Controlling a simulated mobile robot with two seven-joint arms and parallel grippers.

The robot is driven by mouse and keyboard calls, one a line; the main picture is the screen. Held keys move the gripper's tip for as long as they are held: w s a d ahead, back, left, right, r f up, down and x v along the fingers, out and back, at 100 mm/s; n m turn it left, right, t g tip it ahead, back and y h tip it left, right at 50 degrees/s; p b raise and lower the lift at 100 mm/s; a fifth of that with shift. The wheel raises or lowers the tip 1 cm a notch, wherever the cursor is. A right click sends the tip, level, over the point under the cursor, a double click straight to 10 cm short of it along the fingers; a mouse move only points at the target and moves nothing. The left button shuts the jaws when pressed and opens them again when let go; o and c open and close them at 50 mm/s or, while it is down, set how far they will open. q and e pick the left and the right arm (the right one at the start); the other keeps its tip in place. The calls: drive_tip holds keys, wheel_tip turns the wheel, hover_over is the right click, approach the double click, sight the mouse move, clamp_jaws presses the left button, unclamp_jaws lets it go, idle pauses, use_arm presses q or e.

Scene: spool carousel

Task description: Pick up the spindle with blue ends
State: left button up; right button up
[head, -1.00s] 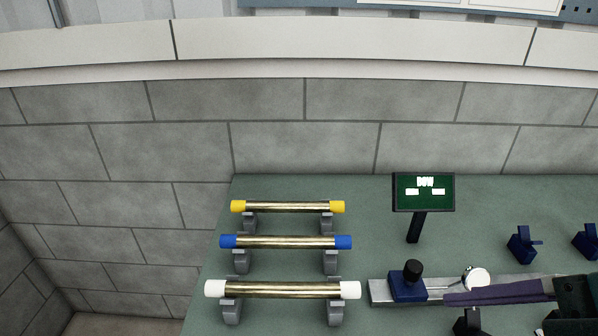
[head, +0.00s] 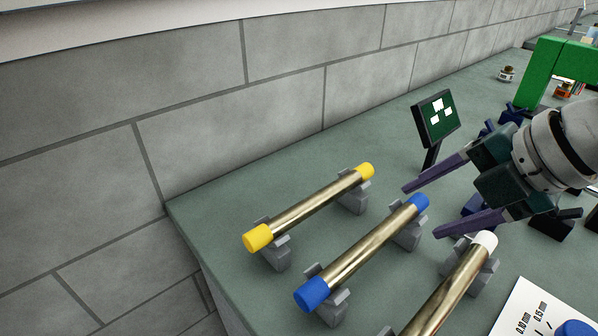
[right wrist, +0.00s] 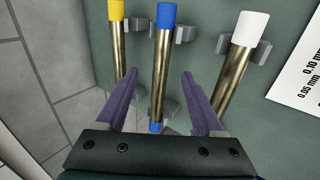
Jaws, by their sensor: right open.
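The spindle with blue ends (head: 365,250) is a brass-coloured rod lying on two grey cradles, between the yellow-ended spindle (head: 312,207) and the white-ended spindle (head: 452,290). My right gripper (head: 420,211) is open and empty, its purple fingers near the far blue end in the head view. In the right wrist view the blue-ended spindle (right wrist: 160,75) runs between the two open fingers (right wrist: 157,88), apart from both. The yellow-ended spindle (right wrist: 117,50) is left of it and the white-ended spindle (right wrist: 240,60) right. My left gripper is out of view.
A small dark screen (head: 436,117) stands on a post behind the spindles. A white card with printed sizes (head: 535,312) lies at the lower right. A green frame (head: 545,72) stands far right. The green table (head: 215,218) is bare at its left corner.

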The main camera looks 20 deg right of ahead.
sight(398, 224)
drive_tip(key=x, duration=0.6)
drive_tip(key=shift+f, duration=0.45)
clamp_jaws()
idle(1.0)
drive_tip(key=shift+a+r, duration=0.15)
drive_tip(key=shift+r, duration=0.05)
